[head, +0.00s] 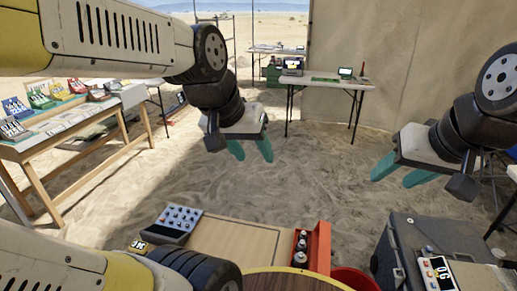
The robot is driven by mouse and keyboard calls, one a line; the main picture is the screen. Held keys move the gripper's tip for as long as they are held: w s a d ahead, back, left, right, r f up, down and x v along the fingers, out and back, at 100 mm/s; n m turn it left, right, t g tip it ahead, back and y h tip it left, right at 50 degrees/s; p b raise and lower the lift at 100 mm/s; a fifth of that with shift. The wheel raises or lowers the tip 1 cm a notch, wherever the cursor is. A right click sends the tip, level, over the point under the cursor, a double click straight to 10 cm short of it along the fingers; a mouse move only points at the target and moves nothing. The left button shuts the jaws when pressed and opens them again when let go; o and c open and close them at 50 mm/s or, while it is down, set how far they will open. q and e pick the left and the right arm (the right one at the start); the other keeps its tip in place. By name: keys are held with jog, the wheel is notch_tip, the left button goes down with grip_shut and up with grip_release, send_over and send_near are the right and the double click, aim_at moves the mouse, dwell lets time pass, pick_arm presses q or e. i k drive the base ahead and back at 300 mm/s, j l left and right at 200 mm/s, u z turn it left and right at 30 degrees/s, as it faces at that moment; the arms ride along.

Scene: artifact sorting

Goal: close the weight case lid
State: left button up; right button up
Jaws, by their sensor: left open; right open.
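My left gripper (251,150) has teal fingers apart and empty, held in the air above and beyond the unit. My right gripper (402,172) is open and empty in the air at the right, above the grey container and far from the unit. Neither gripper touches anything.
The bench top (232,246) is bare right of the unit. A red-orange holder (318,246) with dark bottles stands at its right end, beside a red bin (355,280). A grey container (425,240) is at lower right. A display table (75,135) stands left; sand lies between.

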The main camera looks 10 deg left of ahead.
aim_at(322, 253)
jog(key=k+l+u, duration=0.25)
jog(key=l, duration=0.35)
jog(key=k+l+u, duration=0.25)
jog(key=l, duration=0.3)
jog(key=k+l+u, duration=0.3)
jog(key=l, duration=0.2)
jog(key=k+l+u, duration=0.25)
jog(key=l, duration=0.2)
jog(key=i+j+u, duration=0.4)
jog(key=u, duration=0.2)
